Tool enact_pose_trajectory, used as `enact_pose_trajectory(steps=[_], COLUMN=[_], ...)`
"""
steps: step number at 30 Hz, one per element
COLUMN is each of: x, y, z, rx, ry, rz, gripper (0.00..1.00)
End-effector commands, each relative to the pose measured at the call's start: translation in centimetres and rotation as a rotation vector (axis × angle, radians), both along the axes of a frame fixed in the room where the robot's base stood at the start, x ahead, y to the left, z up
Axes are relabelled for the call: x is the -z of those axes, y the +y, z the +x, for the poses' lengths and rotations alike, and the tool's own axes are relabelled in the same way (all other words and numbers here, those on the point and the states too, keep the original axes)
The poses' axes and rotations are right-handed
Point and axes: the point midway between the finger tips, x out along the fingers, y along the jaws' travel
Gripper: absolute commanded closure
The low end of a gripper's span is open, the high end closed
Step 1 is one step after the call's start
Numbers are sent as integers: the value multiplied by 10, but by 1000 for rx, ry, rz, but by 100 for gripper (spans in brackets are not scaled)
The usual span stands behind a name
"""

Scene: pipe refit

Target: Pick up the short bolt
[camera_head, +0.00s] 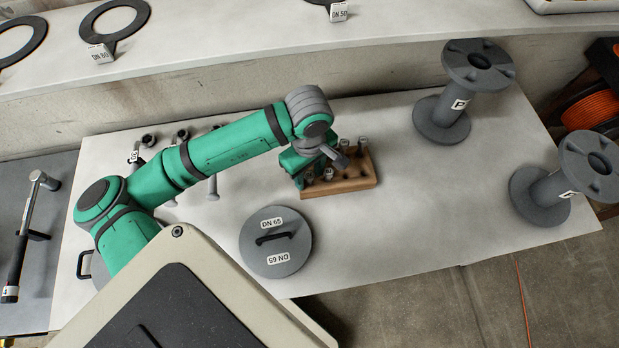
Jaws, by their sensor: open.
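A wooden block (350,183) stands on the white table and holds several grey bolts upright. One bolt (329,173) at its front looks low, and another (362,144) stands at its back right. I cannot tell for sure which is the short bolt. My gripper (316,163) is at the block's left part, with the wrist over it. It is open. Its fingertips are mostly hidden by the hand and wrist, so I cannot tell whether they touch a bolt.
A round DN 65 cover (276,262) with a handle lies in front of the block. Two grey flanged spools (453,100) (550,190) stand at the right.

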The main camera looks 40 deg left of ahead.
Motion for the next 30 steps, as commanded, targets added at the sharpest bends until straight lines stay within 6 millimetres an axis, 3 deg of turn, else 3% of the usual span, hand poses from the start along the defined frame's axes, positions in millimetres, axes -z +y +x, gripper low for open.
enact_pose_trajectory(steps=[7, 12, 23, 30], x=[2, 2, -3, -40], y=[0, 0, 0, 1], z=[0, 0, 0, 1], rx=[0, 0, 1, 1], ry=[0, 0, -1, -3], rz=[0, 0, 1, 4], gripper=[59, 100, 100, 100])
